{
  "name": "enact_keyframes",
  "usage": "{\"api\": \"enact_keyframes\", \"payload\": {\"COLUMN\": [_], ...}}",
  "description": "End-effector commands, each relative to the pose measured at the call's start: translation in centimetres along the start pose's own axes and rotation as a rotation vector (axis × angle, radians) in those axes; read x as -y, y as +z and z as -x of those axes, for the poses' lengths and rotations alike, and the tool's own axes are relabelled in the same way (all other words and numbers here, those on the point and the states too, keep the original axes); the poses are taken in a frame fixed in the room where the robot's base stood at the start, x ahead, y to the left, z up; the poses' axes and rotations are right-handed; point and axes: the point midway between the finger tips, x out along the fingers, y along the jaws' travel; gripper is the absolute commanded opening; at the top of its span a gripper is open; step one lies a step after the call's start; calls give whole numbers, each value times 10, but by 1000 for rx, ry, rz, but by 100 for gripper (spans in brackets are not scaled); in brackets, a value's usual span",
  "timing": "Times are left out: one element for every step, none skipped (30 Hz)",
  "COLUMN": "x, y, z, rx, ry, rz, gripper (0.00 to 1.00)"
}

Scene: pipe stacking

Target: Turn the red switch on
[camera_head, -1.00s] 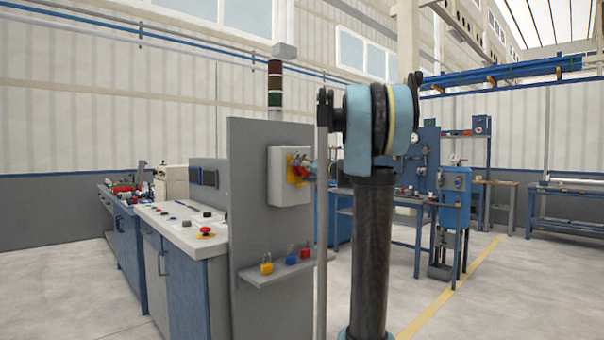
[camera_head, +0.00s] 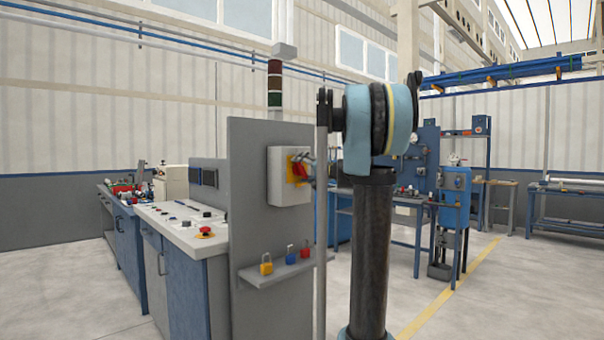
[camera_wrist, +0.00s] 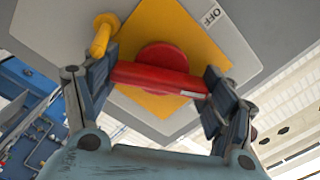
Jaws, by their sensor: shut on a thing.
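The red switch (camera_wrist: 163,70) is a rotary handle on a yellow plate (camera_wrist: 190,38), fixed to a light grey box. In the wrist view its bar lies between the fingers of my gripper (camera_wrist: 160,82), which is shut on it, one finger at each end. An OFF label (camera_wrist: 212,15) shows on the box beyond the plate's corner. In the head view the red switch (camera_head: 297,170) is on the front of the grey box (camera_head: 284,178), with my gripper (camera_head: 306,164) against it, partly hidden by my arm.
A yellow peg (camera_wrist: 102,36) sticks out beside the handle, close to the left finger. Below the box, a shelf (camera_head: 285,270) holds a yellow, a blue and a red padlock. A control desk (camera_head: 180,226) stands left of the grey panel.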

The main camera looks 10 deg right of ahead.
Motion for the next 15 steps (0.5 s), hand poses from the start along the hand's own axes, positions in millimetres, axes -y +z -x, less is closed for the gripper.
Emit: {"api": "enact_keyframes", "payload": {"x": [-2,-2,-2,-2,-2,-2,-2,-1,-1,-1,-1,-1,-1,-1,0], "y": [-3,-3,-3,-3,-3,-2,-2,-2,-2,-2,-1,-1,-1,-1,-1], "z": [0,0,0,0,0,0,0,0,0,0,0,0,0,0,0], "rx": [-6,-6,-6,-6,-6,-5,-5,-4,-4,-3,-3,-3,-2,-2,-2], "ry": [4,5,5,5,4,4,4,3,3,3,2,2,2,2,2], "rz": [1,1,1,1,1,1,1,2,2,2,2,2,2,2,2], "gripper": [52,52,78,85,92,97,97,97,97,97,97,97,97,97,97]}}
